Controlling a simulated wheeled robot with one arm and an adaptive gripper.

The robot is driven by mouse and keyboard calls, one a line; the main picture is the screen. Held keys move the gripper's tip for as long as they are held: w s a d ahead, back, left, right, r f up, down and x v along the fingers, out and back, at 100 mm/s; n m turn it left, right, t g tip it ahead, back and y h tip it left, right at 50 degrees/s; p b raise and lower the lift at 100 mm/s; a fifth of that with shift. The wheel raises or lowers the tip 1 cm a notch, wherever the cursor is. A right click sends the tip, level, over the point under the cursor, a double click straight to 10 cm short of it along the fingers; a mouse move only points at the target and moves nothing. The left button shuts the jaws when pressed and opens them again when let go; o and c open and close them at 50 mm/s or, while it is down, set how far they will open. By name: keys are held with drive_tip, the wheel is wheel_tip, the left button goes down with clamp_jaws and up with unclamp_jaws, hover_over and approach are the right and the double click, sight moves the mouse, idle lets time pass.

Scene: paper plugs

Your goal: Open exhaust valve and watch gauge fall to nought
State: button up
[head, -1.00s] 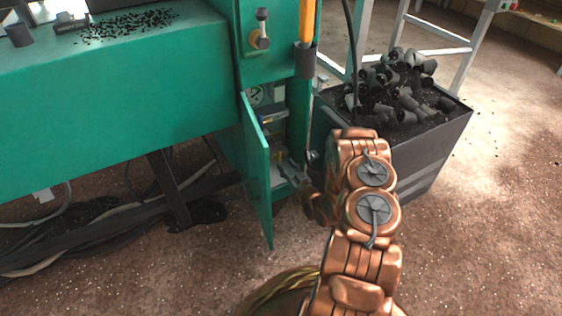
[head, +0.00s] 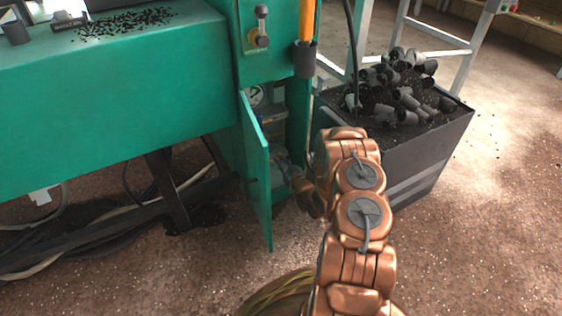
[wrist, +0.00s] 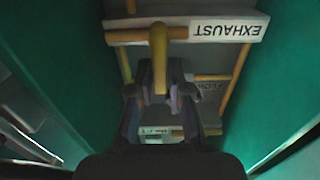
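The wrist view shows a white EXHAUST label (wrist: 222,29), upside down, on a pale bar. A yellow valve handle (wrist: 158,58) crosses this bar and its end points down in the picture. My gripper (wrist: 160,76) is partly open, its fingertips apart on either side of the handle's lower end. I cannot tell whether they touch it. The gauge (head: 256,95) has a white dial inside the green cabinet in the head view; its needle is too small to read. In the head view my gripper is inside the cabinet, mostly hidden by the door and my arm.
The green cabinet door (head: 256,180) stands open left of my arm. Green walls (wrist: 285,85) flank my gripper closely. Another labelled bar (wrist: 160,132) lies lower in the wrist view. A dark bin (head: 425,150) of grey plugs stands right of the cabinet.

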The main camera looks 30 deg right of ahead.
clamp_jaws()
